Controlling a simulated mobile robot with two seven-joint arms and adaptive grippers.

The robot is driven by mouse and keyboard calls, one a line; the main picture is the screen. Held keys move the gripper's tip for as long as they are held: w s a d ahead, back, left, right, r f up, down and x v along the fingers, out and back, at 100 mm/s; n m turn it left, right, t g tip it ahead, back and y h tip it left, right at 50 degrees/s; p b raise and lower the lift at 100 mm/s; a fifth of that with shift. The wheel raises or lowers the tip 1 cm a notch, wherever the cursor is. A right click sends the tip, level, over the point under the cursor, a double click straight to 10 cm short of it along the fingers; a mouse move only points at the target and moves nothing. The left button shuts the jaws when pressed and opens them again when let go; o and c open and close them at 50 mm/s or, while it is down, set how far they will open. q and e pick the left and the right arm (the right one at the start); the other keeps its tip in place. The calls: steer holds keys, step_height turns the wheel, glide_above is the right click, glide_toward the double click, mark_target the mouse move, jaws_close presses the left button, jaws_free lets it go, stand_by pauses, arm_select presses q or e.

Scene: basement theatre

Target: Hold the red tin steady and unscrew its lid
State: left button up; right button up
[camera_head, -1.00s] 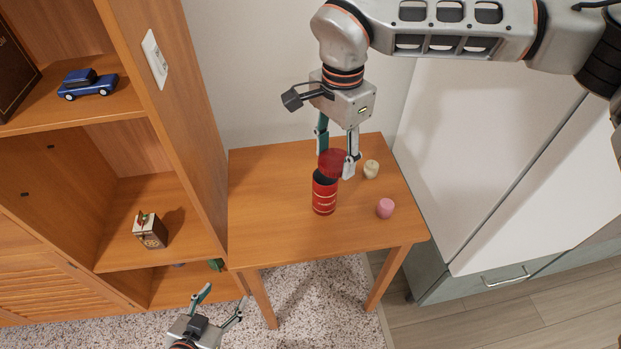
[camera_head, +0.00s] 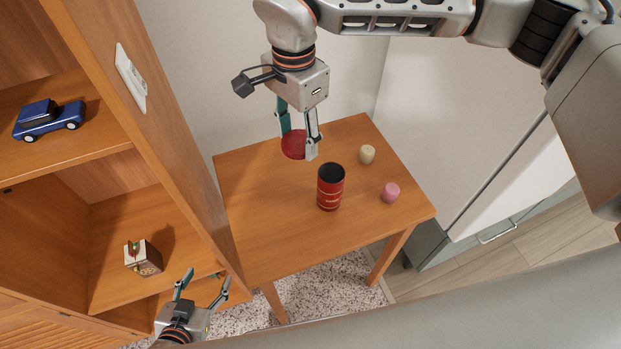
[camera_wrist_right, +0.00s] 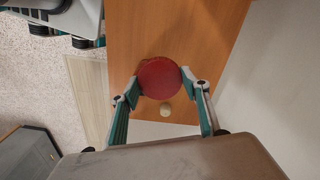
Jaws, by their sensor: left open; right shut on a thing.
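The red tin (camera_head: 330,190) stands upright on the small wooden table (camera_head: 270,225), with its dark open top showing. Its round red lid (camera_head: 294,145) is off and apart from it, up and to the left in the head view. My right gripper (camera_head: 299,146) is shut on the lid and holds it above the table. The lid (camera_wrist_right: 160,78) also shows between the fingers in the right wrist view. My left gripper (camera_head: 205,291) is open and empty, low at the front left, away from the tin.
A cream object (camera_head: 367,154) and a pink one (camera_head: 391,192) stand on the table's right side. A wooden shelf unit (camera_head: 150,120) at the left holds a blue toy car (camera_head: 48,119) and a small box (camera_head: 143,257). A white-topped cabinet (camera_head: 470,130) stands at the right.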

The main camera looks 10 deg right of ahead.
glide_above(301, 199)
step_height(301, 199, down, 15)
steer(key=shift+f, duration=2.45)
steer(key=shift+f, duration=0.1)
steer(key=o, duration=1.2)
steer(key=shift+o, duration=0.2)
steer(key=shift+w+r, duration=0.1)
steer(key=shift+r, duration=0.3)
step_height(301, 199, up, 11)
steer(key=shift+r, duration=0.2)
